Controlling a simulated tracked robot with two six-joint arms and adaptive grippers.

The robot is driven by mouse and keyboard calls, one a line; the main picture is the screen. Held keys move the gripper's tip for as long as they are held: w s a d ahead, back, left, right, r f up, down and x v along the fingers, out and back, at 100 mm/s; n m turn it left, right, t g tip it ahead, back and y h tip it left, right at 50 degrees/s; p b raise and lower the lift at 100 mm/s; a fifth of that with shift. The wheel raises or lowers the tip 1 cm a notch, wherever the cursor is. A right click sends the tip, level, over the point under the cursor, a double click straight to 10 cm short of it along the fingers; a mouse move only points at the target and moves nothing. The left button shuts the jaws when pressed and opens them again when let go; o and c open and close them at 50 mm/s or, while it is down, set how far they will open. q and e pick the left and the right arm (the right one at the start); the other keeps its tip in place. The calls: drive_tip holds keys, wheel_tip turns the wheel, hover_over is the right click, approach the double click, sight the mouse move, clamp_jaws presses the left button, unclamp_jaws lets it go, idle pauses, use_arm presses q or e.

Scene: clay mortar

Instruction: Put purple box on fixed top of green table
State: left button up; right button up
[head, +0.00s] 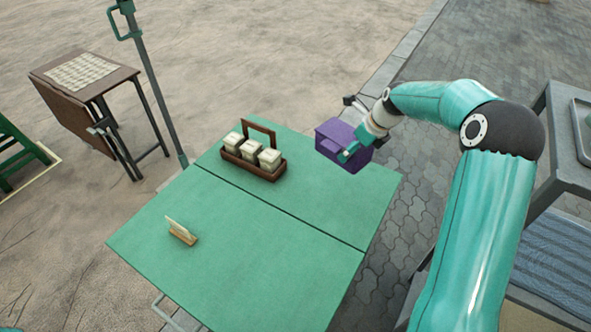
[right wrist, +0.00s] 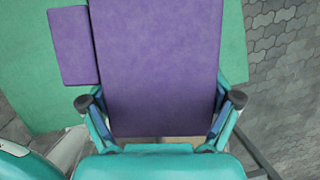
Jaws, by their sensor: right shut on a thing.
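The purple box (head: 338,140) is held by my right gripper (head: 351,146) over the far right part of the green table (head: 330,197). In the right wrist view the purple box (right wrist: 155,60) fills the middle, with one finger of my right gripper (right wrist: 160,112) on each side of it. The green table top (right wrist: 25,60) shows behind it there. A dark seam divides the table top into two panels. I cannot tell whether the box touches the table or hangs above it. My left gripper is in neither view.
A brown wooden carrier (head: 254,165) with several pale jars stands on the far panel, left of the box. A small wooden holder with a card (head: 181,232) stands on the near panel. A green pole (head: 150,80) rises behind the table. A grey rack (head: 545,165) stands at the right.

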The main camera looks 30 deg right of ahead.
drive_tip(key=shift+s+d+r+m+h, duration=0.1)
drive_tip(key=shift+d+r+m+h, duration=0.15)
drive_tip(key=shift+d+m, duration=0.45)
drive_tip(key=shift+d+f, duration=0.1)
drive_tip(key=shift+f, duration=0.3)
wheel_tip(320, 180, down, 19)
drive_tip(key=shift+f+p, duration=0.1)
drive_tip(key=shift+p, duration=0.7)
drive_tip(key=o, duration=1.1)
drive_tip(key=b+v, duration=0.1)
drive_tip(key=v, duration=1.1)
drive_tip(key=shift+s, duration=0.1)
